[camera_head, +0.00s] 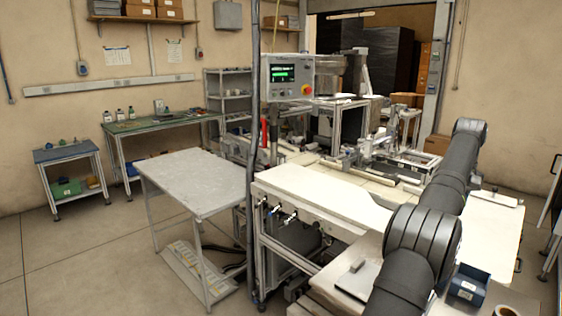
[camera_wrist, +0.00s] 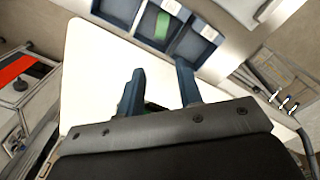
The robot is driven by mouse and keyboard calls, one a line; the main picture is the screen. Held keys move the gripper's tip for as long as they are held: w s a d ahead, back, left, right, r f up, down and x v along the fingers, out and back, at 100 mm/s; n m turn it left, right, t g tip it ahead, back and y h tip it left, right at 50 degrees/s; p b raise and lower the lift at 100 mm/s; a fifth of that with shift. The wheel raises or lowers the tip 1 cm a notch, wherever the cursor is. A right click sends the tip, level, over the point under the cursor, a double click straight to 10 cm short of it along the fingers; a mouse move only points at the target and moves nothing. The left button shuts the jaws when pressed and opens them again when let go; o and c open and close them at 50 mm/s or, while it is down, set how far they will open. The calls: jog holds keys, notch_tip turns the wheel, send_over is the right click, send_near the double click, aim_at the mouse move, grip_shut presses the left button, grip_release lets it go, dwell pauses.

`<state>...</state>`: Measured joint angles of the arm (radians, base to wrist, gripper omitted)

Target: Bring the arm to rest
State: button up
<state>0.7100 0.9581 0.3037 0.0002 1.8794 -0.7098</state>
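My gripper (camera_wrist: 160,68) shows in the wrist view as two blue fingers standing apart over a white work surface (camera_wrist: 95,75). The gap between the fingertips is empty, and the gripper is open. A small dark and green patch shows low between the fingers; I cannot tell what it is. In the head view my dark arm runs up the right side, and the gripper itself cannot be made out there.
Blue bins (camera_wrist: 195,47) line the surface's far edge in the wrist view; one holds something green (camera_wrist: 162,25). In the head view, a blue holder (camera_head: 467,287) and a tape reel (camera_head: 507,311) sit at bottom right. A control screen (camera_head: 287,76) stands behind the white bench (camera_head: 320,195).

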notch_tip(320, 180, down, 10)
jog(key=shift+r, duration=0.6)
notch_tip(320, 180, up, 4)
jog(key=r, duration=0.1)
jog(key=w+a+f, duration=0.4)
jog(key=a+f, duration=0.1)
jog(key=a, duration=0.7)
jog(key=w+a+f, duration=0.4)
jog(key=a, duration=0.8)
jog(key=w+a+f, duration=0.4)
jog(key=a+f, duration=0.1)
jog(key=a, duration=0.7)
jog(key=s+a+f, duration=0.4)
jog(key=f, duration=0.3)
jog(key=s+a+f, duration=0.5)
jog(key=f, duration=0.2)
jog(key=shift+s+a, duration=0.25)
